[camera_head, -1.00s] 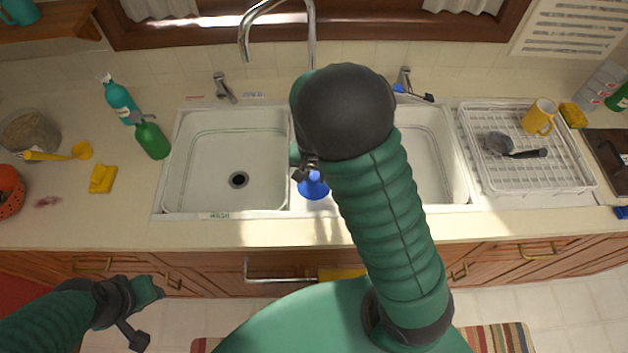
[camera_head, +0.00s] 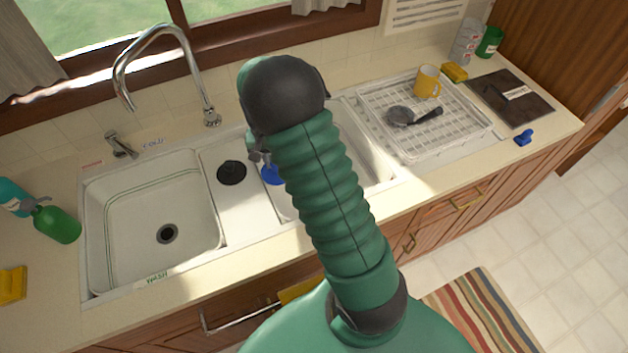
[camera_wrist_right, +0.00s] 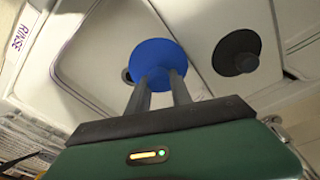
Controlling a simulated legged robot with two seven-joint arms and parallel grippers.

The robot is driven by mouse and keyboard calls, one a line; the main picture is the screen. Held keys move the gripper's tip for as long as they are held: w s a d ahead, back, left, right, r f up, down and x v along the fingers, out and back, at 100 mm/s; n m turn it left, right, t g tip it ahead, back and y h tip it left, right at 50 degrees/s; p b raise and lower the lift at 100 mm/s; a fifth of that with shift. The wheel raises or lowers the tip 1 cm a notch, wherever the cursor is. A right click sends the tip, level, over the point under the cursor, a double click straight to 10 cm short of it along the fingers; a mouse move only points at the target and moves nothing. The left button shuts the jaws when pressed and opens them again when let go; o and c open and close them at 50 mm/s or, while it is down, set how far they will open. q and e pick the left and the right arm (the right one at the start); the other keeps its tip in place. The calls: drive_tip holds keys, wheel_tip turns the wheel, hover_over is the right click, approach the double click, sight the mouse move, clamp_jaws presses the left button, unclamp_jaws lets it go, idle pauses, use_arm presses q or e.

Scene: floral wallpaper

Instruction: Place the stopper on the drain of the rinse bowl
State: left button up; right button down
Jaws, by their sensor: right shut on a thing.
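My right gripper (camera_head: 262,160) is shut on a blue stopper (camera_head: 271,174), held over the left part of the rinse bowl (camera_head: 370,150). In the right wrist view, the gripper (camera_wrist_right: 160,84) grips the blue stopper (camera_wrist_right: 158,52) with its round disc facing away from the fingers. The dark drain (camera_wrist_right: 126,75) of the rinse bowl shows just at the disc's left edge and is mostly hidden by it. The stopper appears apart from the bowl floor, but its height is hard to tell. My arm hides much of the rinse bowl in the head view. My left gripper is not in view.
A black stopper (camera_head: 232,172) lies on the divider beside the wash bowl (camera_head: 120,220), whose drain (camera_head: 167,234) is open. A curved faucet (camera_head: 150,40) stands behind. A dish rack (camera_head: 450,140) with a yellow mug (camera_head: 428,82) stands to the right.

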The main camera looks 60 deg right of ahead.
drive_tip(key=s+d+f+m+b, duration=0.1)
drive_tip(key=s+d+f, duration=0.15)
drive_tip(key=d, duration=0.45)
drive_tip(key=s+d+f+m+b, duration=0.1)
drive_tip(key=s+d+f+m, duration=0.15)
drive_tip(key=d, duration=0.35)
drive_tip(key=shift+n, duration=0.35)
wheel_tip(320, 180, down, 10)
drive_tip(key=shift+w+f+p, duration=0.1)
drive_tip(key=shift+f+p, duration=0.05)
drive_tip(key=shift+p, duration=0.3)
drive_tip(key=c, duration=1.1)
unclamp_jaws()
drive_tip(key=shift+c, duration=0.2)
